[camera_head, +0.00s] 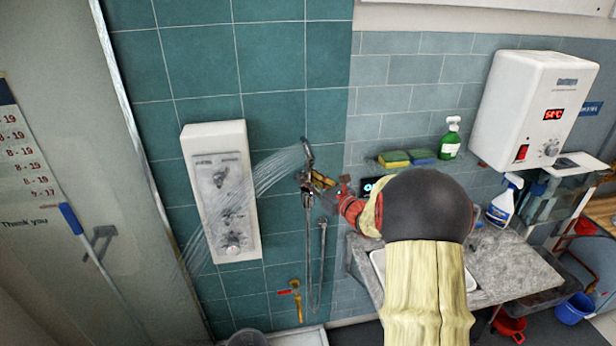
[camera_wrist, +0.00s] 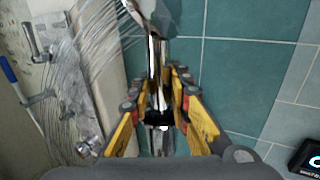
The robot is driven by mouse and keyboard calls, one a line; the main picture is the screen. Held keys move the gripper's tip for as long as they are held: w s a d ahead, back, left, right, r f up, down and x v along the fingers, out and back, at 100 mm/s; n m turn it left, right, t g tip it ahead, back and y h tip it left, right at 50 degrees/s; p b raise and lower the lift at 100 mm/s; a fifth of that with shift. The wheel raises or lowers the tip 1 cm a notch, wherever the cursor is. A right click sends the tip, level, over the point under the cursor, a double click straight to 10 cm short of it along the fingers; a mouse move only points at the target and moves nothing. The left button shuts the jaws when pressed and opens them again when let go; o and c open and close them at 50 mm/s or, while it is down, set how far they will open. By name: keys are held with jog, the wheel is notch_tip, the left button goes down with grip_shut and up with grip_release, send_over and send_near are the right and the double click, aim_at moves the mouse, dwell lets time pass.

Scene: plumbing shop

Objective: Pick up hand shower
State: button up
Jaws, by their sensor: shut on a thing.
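The hand shower (camera_head: 307,150) is chrome and sits against the teal tiled wall, with water spraying from its head to the left. My gripper (camera_head: 312,180) reaches it from the right and is shut around its handle. In the wrist view the chrome handle (camera_wrist: 156,70) stands upright between the yellow and black fingers of my gripper (camera_wrist: 159,108). The head is partly cut off at the top of the wrist view. The holder (camera_wrist: 160,138) shows below the fingers. I cannot tell whether the handle still rests in it.
A white shower panel (camera_head: 218,190) hangs left of the hand shower. A hose (camera_head: 309,250) hangs below. At right are a stone counter (camera_head: 520,268), a spray bottle (camera_head: 504,203), a green soap bottle (camera_head: 451,138), sponges (camera_head: 394,159) and a white water heater (camera_head: 533,105).

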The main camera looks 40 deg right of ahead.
aim_at(308, 149)
grip_shut()
jog(key=shift+r, duration=0.15)
notch_tip(308, 149, up, 10)
jog(key=shift+f+p, duration=0.1)
jog(key=shift+p, duration=0.35)
